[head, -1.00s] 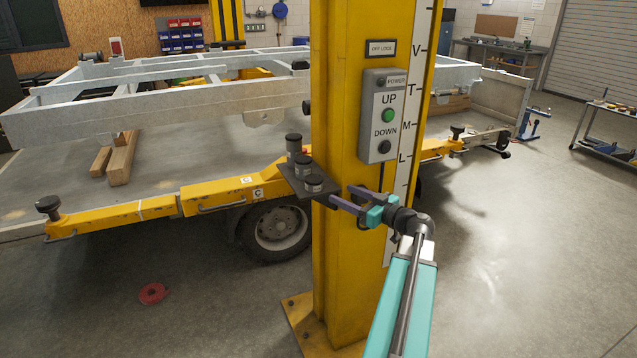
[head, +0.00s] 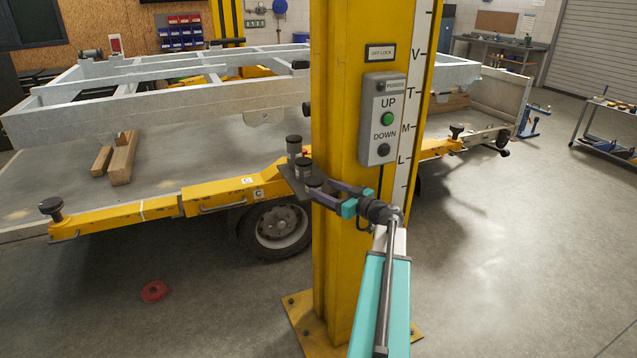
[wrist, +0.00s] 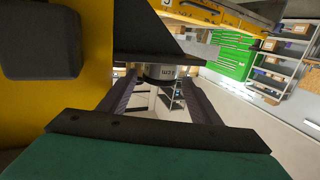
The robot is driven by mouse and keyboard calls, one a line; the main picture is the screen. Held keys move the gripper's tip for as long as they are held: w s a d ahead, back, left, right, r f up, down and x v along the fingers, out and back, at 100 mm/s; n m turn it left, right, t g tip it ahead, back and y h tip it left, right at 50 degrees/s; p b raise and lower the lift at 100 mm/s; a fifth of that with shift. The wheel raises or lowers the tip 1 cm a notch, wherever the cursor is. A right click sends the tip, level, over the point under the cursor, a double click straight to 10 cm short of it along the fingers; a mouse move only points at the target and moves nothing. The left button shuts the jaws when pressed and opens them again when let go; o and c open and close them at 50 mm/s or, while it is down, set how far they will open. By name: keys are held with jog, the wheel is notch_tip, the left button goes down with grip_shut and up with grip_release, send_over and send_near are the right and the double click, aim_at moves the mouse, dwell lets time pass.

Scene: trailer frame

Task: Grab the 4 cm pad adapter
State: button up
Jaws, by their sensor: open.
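Several dark-topped cylindrical pad adapters stand on a small black shelf (head: 286,178) on the yellow post. The tallest (head: 294,146) is at the back, a middle one (head: 304,168) is in front of it, and the shortest (head: 313,182) is nearest my gripper (head: 322,192). In the wrist view, one grey-banded adapter (wrist: 160,73) shows beneath the shelf plate (wrist: 150,40) in the inverted picture. Its small label looks upside down and is hard to read. My gripper (wrist: 159,82) is open, its two fingers reaching either side of this adapter. Contact cannot be told.
The yellow lift post (head: 350,240) with its control box (head: 380,118) stands close beside my gripper. A yellow lift arm (head: 225,190) and trailer frame (head: 170,95) are behind.

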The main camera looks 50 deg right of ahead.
aim_at(321, 185)
jog(key=shift+w, duration=0.15)
jog(key=shift+w+r+p, duration=0.15)
jog(key=shift+w+p, duration=0.5)
jog(key=shift+w, duration=0.15)
jog(key=shift+w+r+p, duration=0.1)
jog(key=shift+w+p, duration=0.5)
jog(key=shift+w, duration=0.2)
jog(key=shift+w+f+p, duration=0.2)
jog(key=shift+w+p, duration=0.15)
jog(key=shift+w, duration=0.6)
jog(key=shift+a, duration=0.1)
jog(key=shift+c, duration=0.2)
jog(key=c, duration=1.1)
